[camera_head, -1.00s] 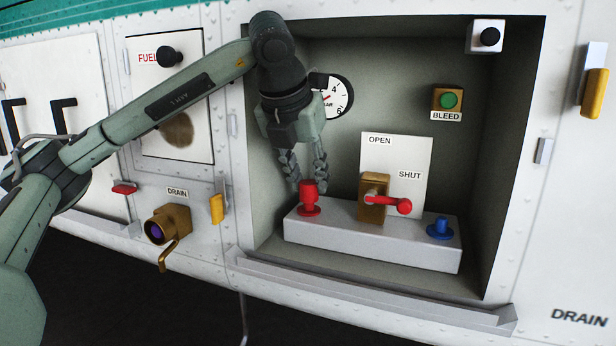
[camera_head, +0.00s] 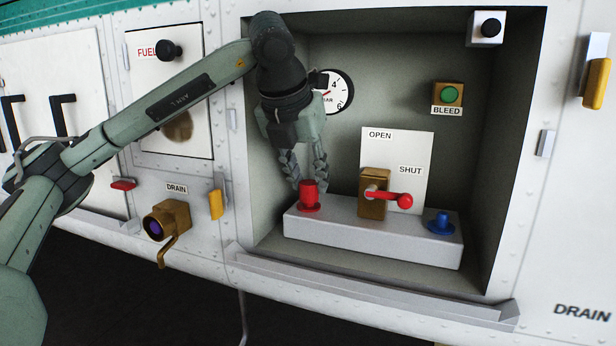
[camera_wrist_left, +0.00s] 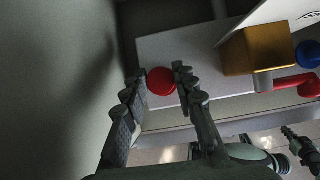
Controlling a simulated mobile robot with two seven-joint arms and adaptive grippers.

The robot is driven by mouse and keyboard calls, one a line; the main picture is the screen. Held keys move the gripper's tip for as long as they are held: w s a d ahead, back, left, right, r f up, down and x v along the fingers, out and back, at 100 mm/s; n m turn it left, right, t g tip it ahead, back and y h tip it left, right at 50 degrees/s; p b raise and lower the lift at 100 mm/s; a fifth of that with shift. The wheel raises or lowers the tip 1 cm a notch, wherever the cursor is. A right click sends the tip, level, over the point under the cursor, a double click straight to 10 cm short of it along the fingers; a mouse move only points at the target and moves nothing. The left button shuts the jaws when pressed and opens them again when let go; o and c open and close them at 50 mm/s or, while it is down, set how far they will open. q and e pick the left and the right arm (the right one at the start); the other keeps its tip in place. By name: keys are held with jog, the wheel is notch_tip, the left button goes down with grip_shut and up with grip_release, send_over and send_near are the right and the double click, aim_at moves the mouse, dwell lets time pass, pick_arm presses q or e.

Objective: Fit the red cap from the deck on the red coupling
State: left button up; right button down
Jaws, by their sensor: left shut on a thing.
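The red cap (camera_head: 309,190) sits low over the red coupling (camera_head: 309,208) at the left end of the grey block. Only the coupling's flange shows below it, and I cannot tell whether the cap is fully seated. My left gripper (camera_head: 309,186) points down and is shut on the cap, with its fingers on either side. In the left wrist view the round red top of the cap (camera_wrist_left: 161,81) shows between the fingertips (camera_wrist_left: 158,76). Part of my right arm, seemingly with its gripper (camera_wrist_left: 300,148), shows small at the lower right there.
The grey block (camera_head: 335,232) also bears a brass valve (camera_head: 373,193) with a red lever (camera_head: 398,200) and a blue coupling (camera_head: 440,226). The recess wall (camera_head: 262,150) is close on the left. A gauge (camera_head: 339,92) is behind my gripper.

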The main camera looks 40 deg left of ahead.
pick_arm(q)
jog(key=shift+f+b, duration=0.5)
jog(key=shift+b, duration=0.05)
dwell(1.1)
jog(key=o, duration=0.9)
jog(key=shift+r, duration=0.15)
jog(key=v, duration=0.7)
jog(key=shift+s+r, duration=0.1)
jog(key=shift+s, duration=0.05)
